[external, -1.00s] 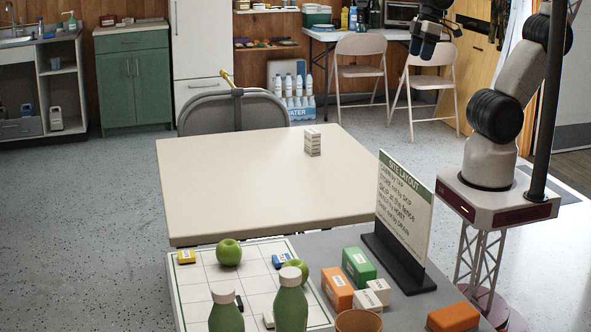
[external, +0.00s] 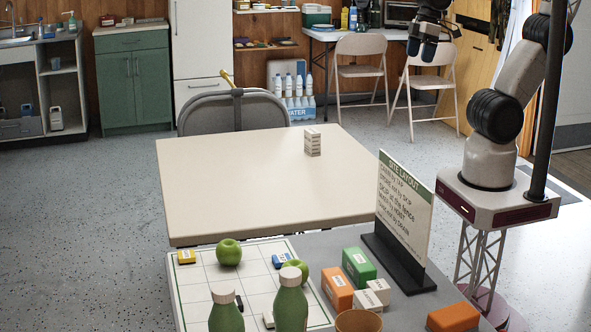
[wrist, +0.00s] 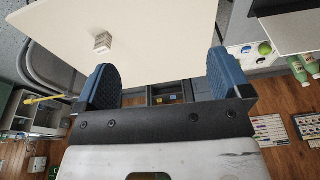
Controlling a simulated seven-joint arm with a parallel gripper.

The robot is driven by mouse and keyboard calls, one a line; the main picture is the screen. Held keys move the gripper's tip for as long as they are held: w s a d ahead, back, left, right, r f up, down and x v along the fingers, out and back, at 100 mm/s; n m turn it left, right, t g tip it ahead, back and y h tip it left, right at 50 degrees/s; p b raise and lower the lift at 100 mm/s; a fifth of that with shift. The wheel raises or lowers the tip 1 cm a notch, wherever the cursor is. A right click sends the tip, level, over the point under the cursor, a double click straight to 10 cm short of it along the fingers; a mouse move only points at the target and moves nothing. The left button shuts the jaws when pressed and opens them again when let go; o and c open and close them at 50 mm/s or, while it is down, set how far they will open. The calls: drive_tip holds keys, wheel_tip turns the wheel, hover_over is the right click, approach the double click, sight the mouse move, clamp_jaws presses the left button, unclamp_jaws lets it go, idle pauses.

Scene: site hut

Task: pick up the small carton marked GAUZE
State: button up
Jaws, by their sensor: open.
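Small white cartons show in the external view. A white carton or stack of cartons (external: 312,142) stands upright on the beige table (external: 230,190), near its back right. It also shows in the wrist view (wrist: 103,42), at upper left, beyond the left finger. Two more white cartons (external: 378,289) (external: 367,301) lie close together on the grey front surface. Their print is too small to read, so I cannot tell which is marked GAUZE. My gripper (external: 424,49) is high up, behind and right of the beige table. In the wrist view its blue fingers (wrist: 165,78) are apart and empty.
Orange boxes (external: 337,291) (external: 453,317), a green box (external: 358,266) and a brown pot (external: 359,321) crowd the front surface. A sign (external: 405,213) stands there. Green bottles (external: 290,303) and apples (external: 228,252) are on the white grid board (external: 205,275). Most of the beige table is clear.

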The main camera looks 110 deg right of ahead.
drive_tip(key=w+d+f+m+t+y, duration=0.2)
drive_tip(key=w+d+f+m+y, duration=0.15)
drive_tip(key=w+f+m, duration=0.4)
drive_tip(key=w+d+f+m+t+y, duration=0.1)
drive_tip(key=w+d+f+m+y, duration=0.2)
drive_tip(key=w+f+m+y, duration=0.4)
drive_tip(key=m+t+h, duration=0.8)
drive_tip(key=m+h, duration=0.1)
drive_tip(key=m, duration=1.1)
approach(312, 142)
drive_tip(key=w+d, duration=0.2)
drive_tip(key=shift+d+r+n, duration=0.25)
drive_tip(key=shift+d+r, duration=0.1)
drive_tip(key=shift+d, duration=0.05)
drive_tip(key=shift+x, duration=1.3)
